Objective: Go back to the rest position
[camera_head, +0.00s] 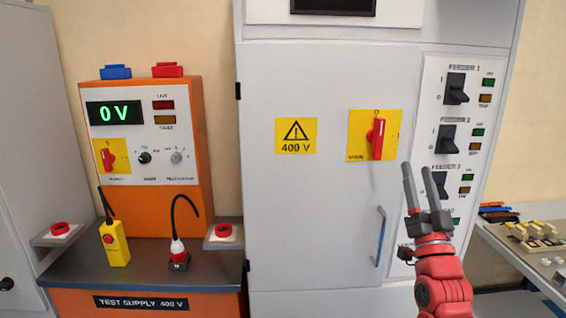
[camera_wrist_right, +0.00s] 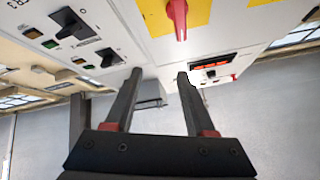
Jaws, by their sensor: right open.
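My right gripper (camera_head: 424,185) is raised in front of the grey cabinet (camera_head: 310,210), below and to the right of the red main switch handle (camera_head: 376,138). Its two dark fingers are apart with nothing between them, as the right wrist view (camera_wrist_right: 158,80) also shows. In that view the red handle (camera_wrist_right: 178,18) on its yellow plate is beyond the fingertips. In the head view the handle stands upright. The gripper hides part of the lower feeder panel (camera_head: 427,100). My left gripper is in neither view.
An orange test supply (camera_head: 205,110) reading 0 V stands at the left on a dark bench (camera_head: 140,275). A yellow probe (camera_head: 114,244) and a red and white plug (camera_head: 179,252) stand on it. The cabinet's blue door handle (camera_head: 381,236) is left of my right arm. A parts table (camera_head: 510,240) is at the right.

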